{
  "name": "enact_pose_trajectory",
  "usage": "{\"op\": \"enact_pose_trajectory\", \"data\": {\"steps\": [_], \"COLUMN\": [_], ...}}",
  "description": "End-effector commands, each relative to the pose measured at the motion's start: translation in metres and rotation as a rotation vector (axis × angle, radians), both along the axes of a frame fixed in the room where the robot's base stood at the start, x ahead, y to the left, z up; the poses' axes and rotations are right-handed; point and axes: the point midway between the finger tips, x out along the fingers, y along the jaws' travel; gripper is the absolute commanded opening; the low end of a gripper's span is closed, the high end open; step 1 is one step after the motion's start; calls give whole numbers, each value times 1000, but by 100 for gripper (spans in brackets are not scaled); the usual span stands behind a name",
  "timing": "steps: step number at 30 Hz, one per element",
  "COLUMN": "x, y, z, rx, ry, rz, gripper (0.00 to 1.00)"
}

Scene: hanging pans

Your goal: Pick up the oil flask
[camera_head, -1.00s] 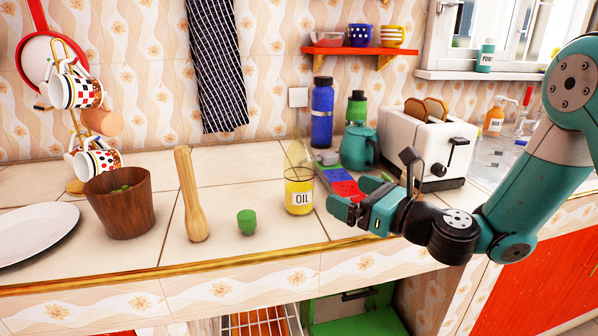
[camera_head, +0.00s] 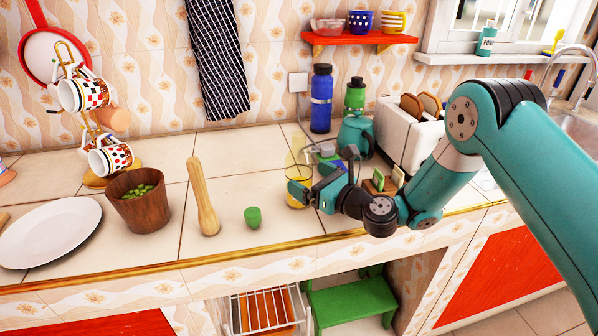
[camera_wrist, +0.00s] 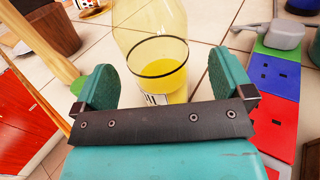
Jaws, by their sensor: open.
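The oil flask (camera_head: 297,176) is a clear glass vessel with yellow oil and a tapering neck. It stands upright on the tiled counter. My gripper (camera_head: 309,181) is beside it on its right, jaws open, partly covering the flask and its label. In the wrist view the flask (camera_wrist: 160,76) appears between the two teal fingers of my gripper (camera_wrist: 162,80), with a gap to each finger. Its lower part is hidden behind the gripper body. I cannot tell how deep it sits between the fingers.
A small green object (camera_head: 253,217), a wooden pestle (camera_head: 204,197) and a wooden mortar (camera_head: 140,205) stand left of the flask. A teal pot (camera_head: 356,135), a blue bottle (camera_head: 321,100) and a toaster (camera_head: 398,135) stand behind and right. A colored board (camera_wrist: 270,90) lies close to the right finger.

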Motion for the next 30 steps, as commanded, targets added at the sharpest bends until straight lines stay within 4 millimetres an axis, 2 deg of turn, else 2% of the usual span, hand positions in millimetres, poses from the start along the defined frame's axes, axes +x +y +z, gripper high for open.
{"op": "enact_pose_trajectory", "data": {"steps": [3, 6, 15, 16, 23, 24, 30], "x": [10, 19, 24, 24, 24, 24, 24], "y": [18, 28, 33, 33, 32, 32, 33], "z": [2, 0, -2, -2, -2, -2, -2], "rx": [-1, -1, 0, 0, 0, 0, 1], "ry": [-3, -3, 0, 0, 0, 0, -1], "rz": [4, 3, 0, 0, 0, 0, 0], "gripper": [99, 99, 99, 96, 44, 40, 40]}}
